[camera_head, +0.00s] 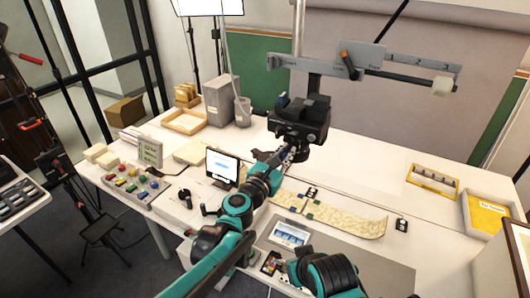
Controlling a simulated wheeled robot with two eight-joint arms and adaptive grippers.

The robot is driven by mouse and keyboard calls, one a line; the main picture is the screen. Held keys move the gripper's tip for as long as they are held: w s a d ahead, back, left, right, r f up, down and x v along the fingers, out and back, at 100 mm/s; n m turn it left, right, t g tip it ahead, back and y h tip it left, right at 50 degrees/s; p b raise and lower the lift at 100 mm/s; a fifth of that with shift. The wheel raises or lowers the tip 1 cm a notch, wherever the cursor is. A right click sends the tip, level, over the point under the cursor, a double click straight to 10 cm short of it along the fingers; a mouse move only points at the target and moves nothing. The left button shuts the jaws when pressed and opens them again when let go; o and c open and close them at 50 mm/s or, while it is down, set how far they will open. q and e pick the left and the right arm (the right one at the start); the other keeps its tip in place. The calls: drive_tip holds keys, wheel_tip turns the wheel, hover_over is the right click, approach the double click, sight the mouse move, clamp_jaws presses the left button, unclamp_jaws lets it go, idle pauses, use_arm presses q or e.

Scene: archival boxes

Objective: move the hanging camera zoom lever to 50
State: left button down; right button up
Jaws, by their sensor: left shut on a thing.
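The hanging camera (303,112) is a black body held above the table on a grey arm, with its lens side facing down. My left gripper (292,150) reaches up from below and is right under the camera, beside the lens. It is shut on the zoom lever, which is too small and too covered by the fingers to see clearly. The lever's scale and its 50 mark cannot be read. My right arm shows only as teal and black links at the bottom middle; its gripper cannot be made out.
A grey bar (414,62) with numbers and an orange handle (349,65) hangs above the camera. A small screen (222,166), a long yellowed sheet (350,218) and a yellow frame (432,181) are on the white table.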

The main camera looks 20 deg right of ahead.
idle(0.4)
use_arm(q)
drive_tip(key=c, duration=1.6)
unclamp_jaws()
drive_tip(key=v, duration=1.2)
drive_tip(key=shift+s+d, duration=0.15)
